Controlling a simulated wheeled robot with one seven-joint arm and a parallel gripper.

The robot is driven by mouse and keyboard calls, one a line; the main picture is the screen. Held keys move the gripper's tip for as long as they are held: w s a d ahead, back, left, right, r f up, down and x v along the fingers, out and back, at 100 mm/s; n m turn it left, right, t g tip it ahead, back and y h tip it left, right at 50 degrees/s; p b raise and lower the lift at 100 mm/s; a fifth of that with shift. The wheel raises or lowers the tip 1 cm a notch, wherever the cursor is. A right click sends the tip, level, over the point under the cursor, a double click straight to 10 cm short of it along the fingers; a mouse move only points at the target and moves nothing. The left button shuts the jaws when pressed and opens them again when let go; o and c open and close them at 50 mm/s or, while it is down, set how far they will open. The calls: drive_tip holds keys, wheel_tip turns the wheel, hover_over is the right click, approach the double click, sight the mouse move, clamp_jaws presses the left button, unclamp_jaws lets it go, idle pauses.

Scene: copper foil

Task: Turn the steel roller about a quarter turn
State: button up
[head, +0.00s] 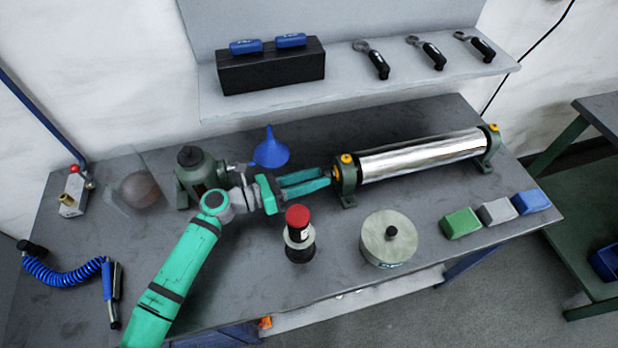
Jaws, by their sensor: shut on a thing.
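The steel roller (424,155) is a shiny silver cylinder lying level between two dark green end supports with yellow-orange caps, at the right rear of the bench. My green gripper (329,178) reaches in from the left, with its two long fingers pointing right at the roller's left end. The fingertips are at the left support (345,183), shut on the roller's end there. The gripped part is small and mostly hidden by the fingers. I cannot tell the roller's turn angle from its plain surface.
A round lidded tin (388,243) and three coloured blocks (496,212) sit near the front edge.

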drive_tip(key=shift+d+n, duration=0.35)
drive_tip(key=shift+n, duration=0.65)
drive_tip(key=shift+s+n, duration=0.15)
drive_tip(key=shift+n, duration=0.55)
drive_tip(key=shift+g, duration=0.4)
drive_tip(key=shift+a, duration=0.1)
drive_tip(key=o, duration=0.9)
drive_tip(key=shift+o, duration=0.7)
drive_tip(key=shift+w, duration=0.2)
drive_tip(key=shift+a, duration=0.15)
drive_tip(key=v, duration=1)
drive_tip(key=shift+s+a+r, duration=0.1)
drive_tip(key=shift+s+a, duration=0.05)
drive_tip(key=shift+s, duration=0.1)
drive_tip(key=shift+a, duration=0.2)
